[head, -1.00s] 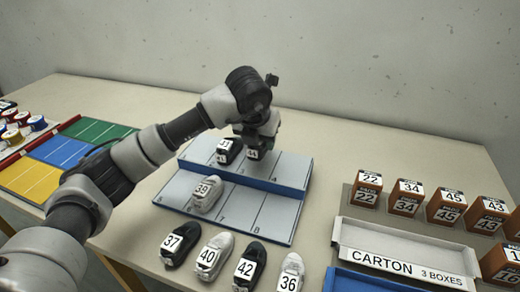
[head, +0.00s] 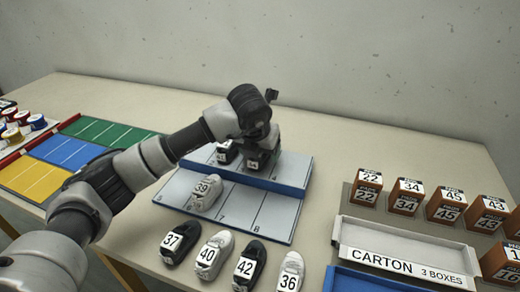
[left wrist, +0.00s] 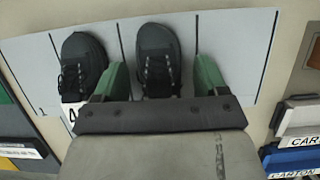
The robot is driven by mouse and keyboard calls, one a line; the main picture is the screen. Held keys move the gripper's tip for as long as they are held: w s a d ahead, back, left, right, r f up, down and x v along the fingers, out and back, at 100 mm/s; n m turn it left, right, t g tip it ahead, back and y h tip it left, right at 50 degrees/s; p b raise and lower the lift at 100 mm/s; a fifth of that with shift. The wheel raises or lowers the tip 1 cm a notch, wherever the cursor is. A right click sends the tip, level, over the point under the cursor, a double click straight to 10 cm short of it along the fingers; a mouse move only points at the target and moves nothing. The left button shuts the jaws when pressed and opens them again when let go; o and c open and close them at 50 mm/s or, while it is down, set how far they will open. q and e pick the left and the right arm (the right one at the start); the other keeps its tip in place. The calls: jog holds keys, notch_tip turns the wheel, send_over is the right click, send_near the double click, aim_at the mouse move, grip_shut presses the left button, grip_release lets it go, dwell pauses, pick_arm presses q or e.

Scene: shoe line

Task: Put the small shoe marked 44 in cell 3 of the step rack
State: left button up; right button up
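The small dark shoe whose label looks like 44 (head: 253,165) stands in the back row of the step rack (head: 281,211), just right of the dark shoe marked 41 (head: 224,157). My left gripper (head: 262,150) is over it. In the left wrist view the shoe (left wrist: 158,62) lies between the green fingers of my left gripper (left wrist: 158,78), with a narrow gap on each side. The shoe appears to rest in the third cell from the left; the cell number is hidden. My right gripper is not in view.
A grey shoe marked 39 (head: 206,192) stands in the front row of the rack. Shoes 37 (head: 181,242), 40 (head: 214,255), 42 (head: 249,265) and 36 (head: 290,272) stand before it.

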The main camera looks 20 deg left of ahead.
pick_arm(q)
jog(key=shift+r, duration=0.1)
jog(key=v, duration=1.1)
jog(key=shift+s+r, duration=0.25)
jog(key=shift+r, duration=0.25)
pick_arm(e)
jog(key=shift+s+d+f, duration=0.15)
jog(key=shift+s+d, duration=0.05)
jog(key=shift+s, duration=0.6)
